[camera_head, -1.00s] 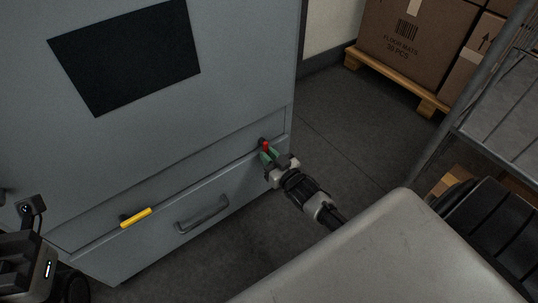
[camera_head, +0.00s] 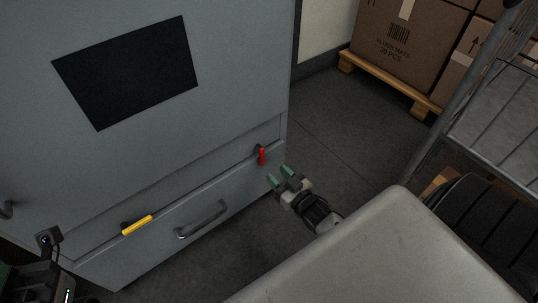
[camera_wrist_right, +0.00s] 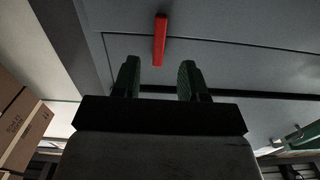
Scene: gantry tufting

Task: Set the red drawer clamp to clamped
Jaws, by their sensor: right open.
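The red drawer clamp (camera_head: 262,157) is a short red handle on a dark mount at the right end of the drawer front (camera_head: 222,203). In the head view it points down across the seam above the drawer. My right gripper (camera_head: 280,176) is open and empty, just right of and below the red handle, apart from it. In the right wrist view the red handle (camera_wrist_right: 160,40) stands ahead of the two green fingers (camera_wrist_right: 160,80), centred between them but beyond their tips. My left arm shows at the lower left edge; its fingers cannot be made out.
A yellow clamp handle (camera_head: 137,226) lies slanted at the drawer's left, and a grey pull handle (camera_head: 203,220) is between the clamps. A wire cart (camera_head: 440,150) and boxes on a pallet (camera_head: 385,75) stand at the right. The floor between is clear.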

